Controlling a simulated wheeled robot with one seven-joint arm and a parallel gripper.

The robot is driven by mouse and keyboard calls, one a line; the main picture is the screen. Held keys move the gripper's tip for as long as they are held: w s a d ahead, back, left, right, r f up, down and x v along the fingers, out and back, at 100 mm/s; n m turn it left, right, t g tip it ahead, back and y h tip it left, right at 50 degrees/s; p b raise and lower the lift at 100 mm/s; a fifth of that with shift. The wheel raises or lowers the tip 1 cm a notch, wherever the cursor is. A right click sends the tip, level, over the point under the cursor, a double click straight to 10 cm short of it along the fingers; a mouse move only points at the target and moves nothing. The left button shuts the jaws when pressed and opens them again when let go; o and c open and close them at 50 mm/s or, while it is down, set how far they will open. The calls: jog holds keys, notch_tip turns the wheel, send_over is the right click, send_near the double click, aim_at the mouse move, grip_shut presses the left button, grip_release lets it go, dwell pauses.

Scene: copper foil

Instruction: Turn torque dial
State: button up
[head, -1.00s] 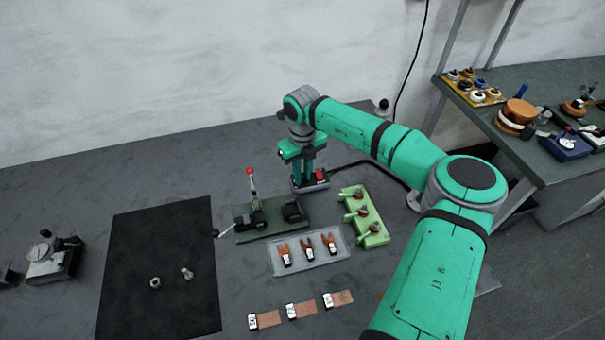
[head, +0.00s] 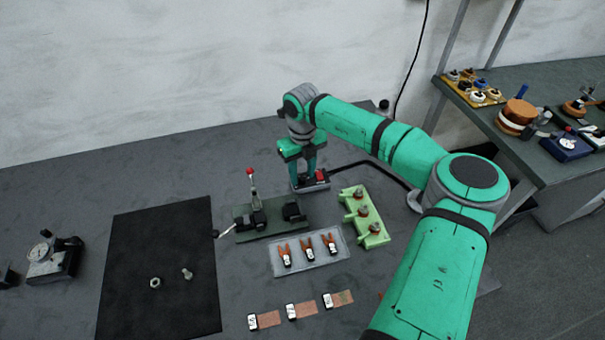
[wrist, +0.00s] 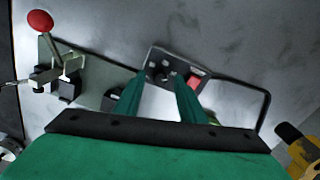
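The torque dial (wrist: 160,75) is a small dark round knob on a grey control box (wrist: 157,57). In the head view the control box (head: 299,184) stands at the back of the bench, and my fingers hide the dial. My gripper (wrist: 159,79) has its two green fingers apart, one to each side of the dial. In the head view my gripper (head: 303,174) points down at the left part of the box. I cannot tell whether the fingers touch the dial.
A red button (wrist: 195,81) sits right of the dial, and a black cable leaves the box. A toggle clamp with a red ball (head: 250,171) stands to the left. A green block (head: 376,240) with several fittings and a clear tray (head: 279,270) are nearer the front.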

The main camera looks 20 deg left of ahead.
aim_at(302, 178)
notch_tip(302, 178, up, 10)
dwell(0.4)
jog(key=shift+r, duration=0.1)
